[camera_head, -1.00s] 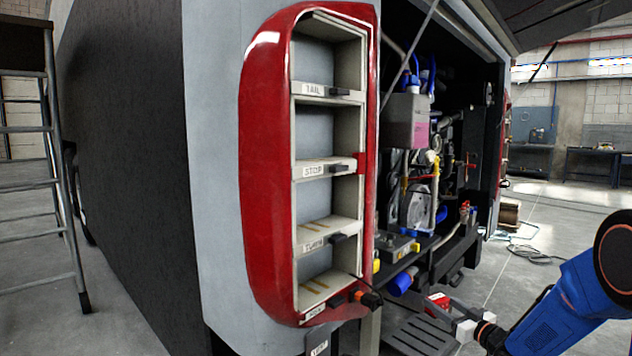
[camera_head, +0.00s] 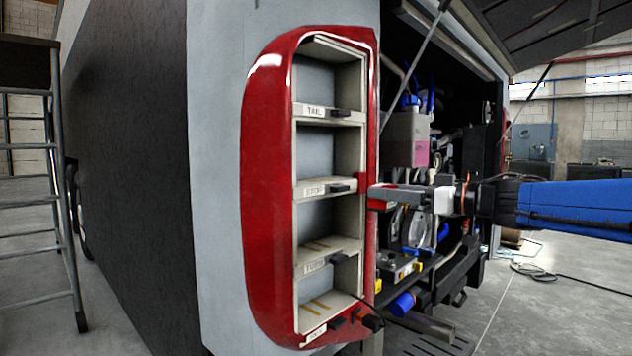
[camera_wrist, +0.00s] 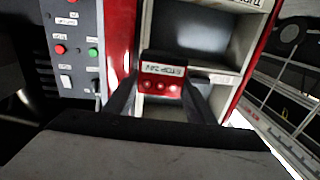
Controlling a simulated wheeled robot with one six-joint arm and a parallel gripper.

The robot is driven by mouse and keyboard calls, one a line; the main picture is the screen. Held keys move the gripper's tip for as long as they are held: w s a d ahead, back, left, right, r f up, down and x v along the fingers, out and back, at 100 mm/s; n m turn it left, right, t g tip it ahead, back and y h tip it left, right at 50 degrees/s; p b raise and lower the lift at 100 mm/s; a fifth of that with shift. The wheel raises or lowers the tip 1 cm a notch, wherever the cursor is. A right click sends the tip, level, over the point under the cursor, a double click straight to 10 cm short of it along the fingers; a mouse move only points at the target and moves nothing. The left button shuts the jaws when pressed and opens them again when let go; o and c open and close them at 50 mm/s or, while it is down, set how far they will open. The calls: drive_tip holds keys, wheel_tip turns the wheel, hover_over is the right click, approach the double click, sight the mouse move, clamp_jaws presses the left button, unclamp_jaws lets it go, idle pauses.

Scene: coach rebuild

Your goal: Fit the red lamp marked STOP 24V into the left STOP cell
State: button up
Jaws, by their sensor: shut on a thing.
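The red STOP 24V lamp (camera_wrist: 162,78) is between my gripper's fingers (camera_wrist: 165,95) in the wrist view, its label upside down in the picture. In the head view, my gripper (camera_head: 378,197) comes in from the right, level with the STOP label, at the right edge of the red light housing (camera_head: 262,200). Only a bit of red lamp shows below the fingers there. The left STOP cell (camera_head: 326,150) is the second from the top, above the STOP sill (camera_head: 313,190), and looks empty. The lamp is outside it; contact with the housing edge cannot be told.
The TAIL, TURN and bottom cells (camera_head: 320,285) look empty, with dark connectors on their sills. An open engine bay (camera_head: 440,130) lies right of the housing. A ladder (camera_head: 55,170) stands at the left. The wrist view shows a button panel (camera_wrist: 75,45).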

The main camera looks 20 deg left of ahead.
drive_tip(key=s+d+r+m+t, duration=0.1)
drive_tip(key=s+d+r+t, duration=0.15)
drive_tip(key=s+r, duration=1)
drive_tip(key=r, duration=0.1)
hover_over(305, 160)
drive_tip(key=v, duration=0.6)
drive_tip(key=shift+w+a+r+g+h, duration=0.1)
drive_tip(key=shift+a+r+g+h, duration=0.1)
drive_tip(key=shift+r+g+h, duration=0.15)
drive_tip(key=shift+w+a+f, duration=0.1)
drive_tip(key=shift+a+f, duration=0.1)
drive_tip(key=shift+f, duration=1.65)
wheel_tip(305, 160, down, 3)
drive_tip(key=shift+a+f, duration=0.1)
drive_tip(key=shift+f, duration=0.1)
